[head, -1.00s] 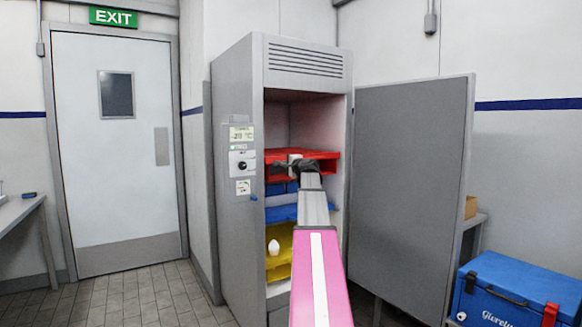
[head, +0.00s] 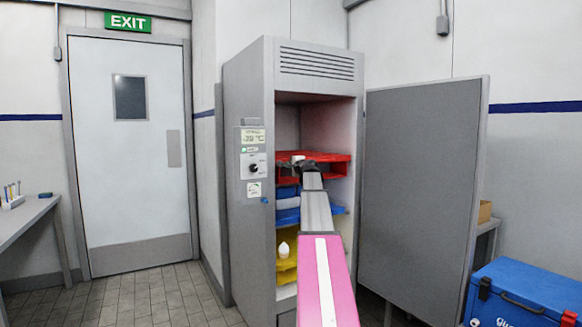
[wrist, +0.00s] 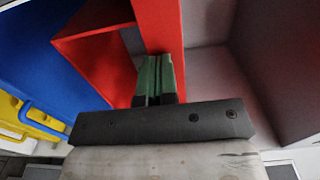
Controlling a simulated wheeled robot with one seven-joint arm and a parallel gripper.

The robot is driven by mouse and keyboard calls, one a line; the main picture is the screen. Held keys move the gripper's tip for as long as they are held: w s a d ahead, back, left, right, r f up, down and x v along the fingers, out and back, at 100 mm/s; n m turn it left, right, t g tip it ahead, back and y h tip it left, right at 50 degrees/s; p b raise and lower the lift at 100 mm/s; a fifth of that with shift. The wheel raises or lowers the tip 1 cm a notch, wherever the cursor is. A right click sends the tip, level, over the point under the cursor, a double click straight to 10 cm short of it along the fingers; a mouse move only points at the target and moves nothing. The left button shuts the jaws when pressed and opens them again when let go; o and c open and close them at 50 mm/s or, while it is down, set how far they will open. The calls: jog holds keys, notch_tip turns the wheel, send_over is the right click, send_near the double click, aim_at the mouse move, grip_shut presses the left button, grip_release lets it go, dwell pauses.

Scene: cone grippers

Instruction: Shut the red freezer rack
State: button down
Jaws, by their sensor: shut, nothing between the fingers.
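The red freezer rack (head: 337,158) is the upper rack inside the open grey freezer (head: 250,150). Its front still shows at the opening. My gripper (head: 300,159) is at the front of the red rack, with its fingers hidden in the head view. In the wrist view, the green fingers (wrist: 157,65) are shut together with nothing between them. They point at the red rack (wrist: 158,25) and overlap its front edge. I cannot tell whether they touch it.
A blue rack (head: 288,216) and a yellow rack (head: 287,270) with a white bottle (head: 283,250) sit below. The freezer door (head: 420,190) stands wide open on the right. A blue cooler (head: 525,295) is at lower right. Floor on the left is clear.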

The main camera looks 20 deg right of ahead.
jog(key=w, duration=0.4)
jog(key=shift+a, duration=0.1)
jog(key=shift+w+r, duration=0.1)
